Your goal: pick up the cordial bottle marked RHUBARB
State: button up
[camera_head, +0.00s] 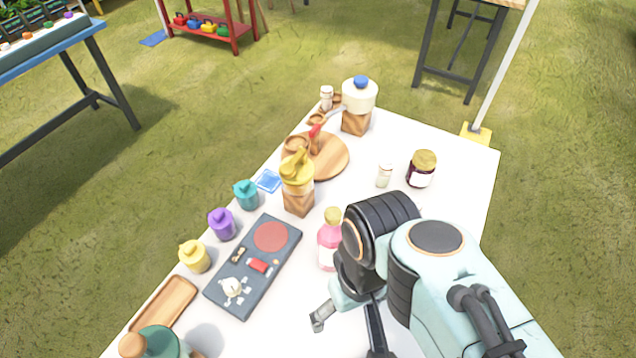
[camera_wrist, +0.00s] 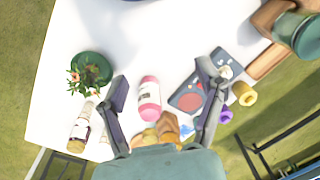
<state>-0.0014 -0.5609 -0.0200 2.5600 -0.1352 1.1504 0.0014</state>
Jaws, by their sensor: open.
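A pink bottle with a yellow-gold cap and a pale label (camera_head: 328,243) stands on the white table, just left of my arm. The wrist view shows the pink bottle (camera_wrist: 149,98) between my finger lines, apart from both fingers. Its label is too small to read. A second bottle with a pale label (camera_wrist: 80,132) shows at the lower left of the wrist view; its wording is also unreadable. My gripper (camera_wrist: 163,75) is open and empty above the table. In the head view my arm hides part of the gripper and the table behind it.
A dark tray (camera_head: 225,292) with small items lies left of the pink bottle. A yellow-topped wooden dispenser (camera_head: 298,190) stands behind it. A dark jar (camera_head: 422,170) stands at the back right. A potted plant (camera_wrist: 92,70) shows in the wrist view.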

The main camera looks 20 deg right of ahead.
jog(key=shift+c, duration=0.4)
jog(key=m, duration=0.1)
send_near(333, 213)
jog(key=shift+a+f+t+h, duration=0.2)
jog(key=shift+f, duration=0.25)
jog(key=shift+a+f+t+h, duration=0.2)
jog(key=shift+f, duration=0.3)
jog(key=shift+g, duration=0.3)
notch_tip(333, 213, down, 7)
jog(key=shift+s+f, duration=0.1)
jog(key=shift+f, duration=0.75)
grip_shut()
